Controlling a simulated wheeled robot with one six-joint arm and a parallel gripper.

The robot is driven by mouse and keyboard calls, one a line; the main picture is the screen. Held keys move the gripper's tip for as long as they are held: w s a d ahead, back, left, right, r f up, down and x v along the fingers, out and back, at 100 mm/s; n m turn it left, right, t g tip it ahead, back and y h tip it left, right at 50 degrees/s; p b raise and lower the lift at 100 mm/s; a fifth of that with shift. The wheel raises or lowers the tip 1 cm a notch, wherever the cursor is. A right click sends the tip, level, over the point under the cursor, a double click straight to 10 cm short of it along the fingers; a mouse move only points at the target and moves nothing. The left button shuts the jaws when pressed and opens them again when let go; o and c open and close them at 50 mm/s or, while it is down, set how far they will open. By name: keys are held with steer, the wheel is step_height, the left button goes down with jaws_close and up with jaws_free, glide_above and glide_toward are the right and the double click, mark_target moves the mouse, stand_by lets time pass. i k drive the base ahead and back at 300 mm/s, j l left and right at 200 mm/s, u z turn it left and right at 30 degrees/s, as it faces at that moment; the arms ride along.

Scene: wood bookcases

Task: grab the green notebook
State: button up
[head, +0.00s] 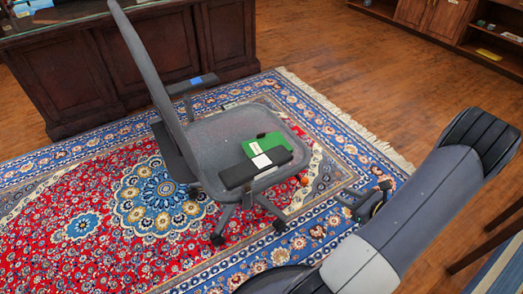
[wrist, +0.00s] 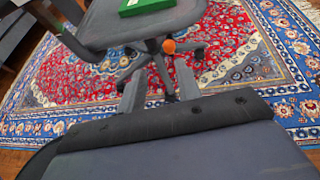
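The green notebook (head: 267,144) lies flat on the grey seat of an office chair (head: 215,133). In the wrist view only part of the notebook (wrist: 145,5) shows at the top edge, on the seat. My gripper (head: 363,200) is low over the rug, in front of the chair and to the right of the seat, apart from the notebook. Its two fingers stand apart with nothing between them in the wrist view (wrist: 158,82).
An orange ball (head: 304,181) is near the seat's front edge and also shows in the wrist view (wrist: 169,46). The chair has armrests and a wheeled base. A dark wood desk (head: 70,85) stands behind it. The patterned rug (head: 110,235) is clear at left.

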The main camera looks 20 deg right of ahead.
mark_target(263, 142)
steer(key=i+l+u, duration=0.1)
steer(key=l+u, duration=0.8)
steer(key=l, duration=0.2)
steer(key=l+u, duration=0.45)
steer(key=l, duration=0.15)
steer(key=k+l+u, duration=0.2)
steer(key=l+u, duration=0.65)
steer(key=l, duration=0.2)
steer(key=k+l+u, duration=0.15)
steer(key=l+u, duration=0.2)
steer(key=l, duration=0.25)
